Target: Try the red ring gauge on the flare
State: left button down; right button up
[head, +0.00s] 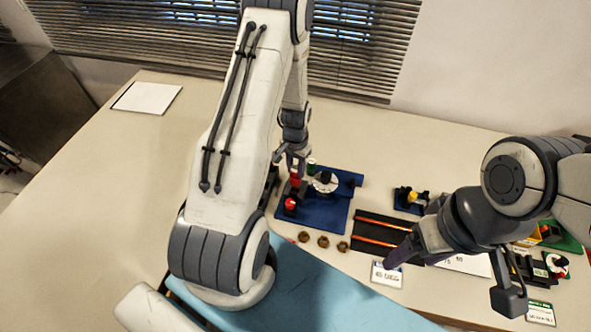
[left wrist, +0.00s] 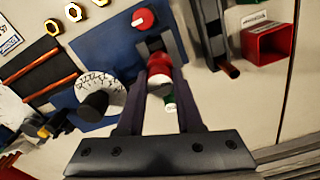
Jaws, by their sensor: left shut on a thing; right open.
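My left gripper (head: 293,163) is over the blue mat (head: 322,217) and shut on a small red piece (head: 295,182), which looks like the red ring gauge. In the left wrist view the red piece (left wrist: 159,66) sits between the fingertips, with a white face towards the camera; its hole cannot be made out. I cannot make out the flare. My right gripper (head: 450,280) is open and empty over the right part of the table.
A white dial (head: 325,181) stands on the mat beside my left gripper. Several brass nuts (head: 323,241) lie in front. A black tray (head: 370,229) holds copper tubes. A red box (left wrist: 270,42) shows in the left wrist view.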

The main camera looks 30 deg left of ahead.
aim_at(295, 169)
pick_arm(q)
jog(key=shift+r, duration=0.1)
dwell(0.7)
jog(key=shift+r+p, duration=2.3)
jog(key=shift+r, duration=0.65)
